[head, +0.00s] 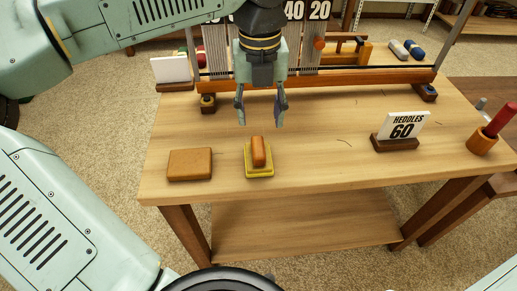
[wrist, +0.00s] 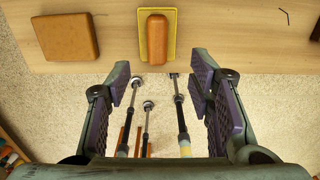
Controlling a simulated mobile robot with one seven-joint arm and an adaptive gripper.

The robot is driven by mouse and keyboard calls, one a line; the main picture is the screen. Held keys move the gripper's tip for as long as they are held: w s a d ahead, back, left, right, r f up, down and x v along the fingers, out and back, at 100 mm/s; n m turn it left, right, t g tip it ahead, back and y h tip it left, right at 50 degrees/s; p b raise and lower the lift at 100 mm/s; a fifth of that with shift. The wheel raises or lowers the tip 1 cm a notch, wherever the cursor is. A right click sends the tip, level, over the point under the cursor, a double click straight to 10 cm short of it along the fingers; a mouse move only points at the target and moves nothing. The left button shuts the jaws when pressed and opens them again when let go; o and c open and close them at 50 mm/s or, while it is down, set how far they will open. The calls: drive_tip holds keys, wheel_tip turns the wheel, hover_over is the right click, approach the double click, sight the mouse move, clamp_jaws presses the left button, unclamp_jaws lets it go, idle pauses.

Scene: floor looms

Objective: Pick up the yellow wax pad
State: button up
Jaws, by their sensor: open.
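The yellow wax pad (head: 259,174) lies on the wooden table near its front edge, with a rounded orange-brown block (head: 258,152) on top of it. In the wrist view the yellow pad (wrist: 172,36) shows at the top centre, mostly covered by the block (wrist: 157,38). My gripper (head: 262,118) is open and empty, pointing down above the table, behind the pad in the head view. In the wrist view the fingers of my gripper (wrist: 158,98) stand wide apart, with the pad beyond the gap between them.
A flat brown block (head: 190,164) lies left of the pad. A loom frame (head: 365,78) spans the table's back. The table's middle is clear.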

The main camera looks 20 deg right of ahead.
sight(258, 146)
wheel_tip(258, 146, down, 10)
drive_tip(key=shift+w+a+f+p, duration=0.15)
drive_tip(key=shift+f+p, duration=0.1)
drive_tip(key=shift+p, duration=0.75)
clamp_jaws()
